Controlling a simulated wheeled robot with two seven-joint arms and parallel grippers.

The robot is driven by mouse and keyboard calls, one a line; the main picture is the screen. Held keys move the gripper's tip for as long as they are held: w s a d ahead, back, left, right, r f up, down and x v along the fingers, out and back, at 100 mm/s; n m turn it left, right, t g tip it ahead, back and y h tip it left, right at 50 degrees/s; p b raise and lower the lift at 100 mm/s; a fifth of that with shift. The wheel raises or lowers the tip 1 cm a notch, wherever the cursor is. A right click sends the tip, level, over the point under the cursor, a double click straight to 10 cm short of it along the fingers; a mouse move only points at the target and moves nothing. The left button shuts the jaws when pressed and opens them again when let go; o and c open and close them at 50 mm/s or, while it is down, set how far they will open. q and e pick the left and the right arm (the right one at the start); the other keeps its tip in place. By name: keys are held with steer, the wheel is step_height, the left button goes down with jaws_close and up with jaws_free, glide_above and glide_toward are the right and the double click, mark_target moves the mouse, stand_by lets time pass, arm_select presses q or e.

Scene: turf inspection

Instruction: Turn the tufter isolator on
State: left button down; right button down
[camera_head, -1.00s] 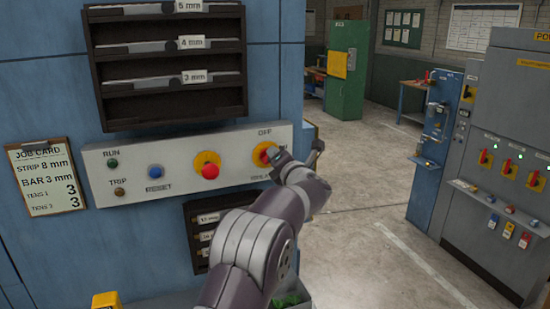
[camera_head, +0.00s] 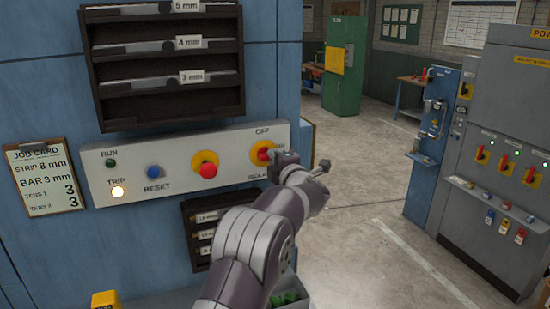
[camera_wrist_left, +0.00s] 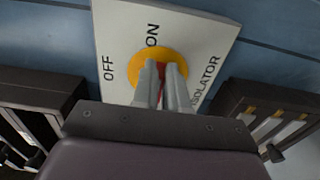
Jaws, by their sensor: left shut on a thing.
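The tufter isolator (camera_head: 258,153) is a yellow disc with a red handle at the right end of a pale control panel (camera_head: 225,142). OFF is printed above it and ON to its right. My left gripper (camera_head: 280,160) is at the handle, coming from the right. In the left wrist view the gripper (camera_wrist_left: 166,84) is shut on the red handle, in front of the yellow disc (camera_wrist_left: 180,56). The fingers hide most of the handle, so its exact angle is unclear. My right gripper is out of view.
A slotted rack (camera_head: 170,105) is above. Open floor (camera_head: 370,200) lies to the right.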

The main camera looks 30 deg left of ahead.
arm_select(q)
steer(key=shift+f, duration=0.15)
stand_by(0.3)
steer(key=c, duration=1.2)
jaws_free()
steer(key=shift+o, duration=0.2)
steer(key=b+v, duration=0.6)
steer(key=v, duration=0.6)
steer(key=shift+s+d+b, duration=0.25)
steer(key=shift+b, duration=0.1)
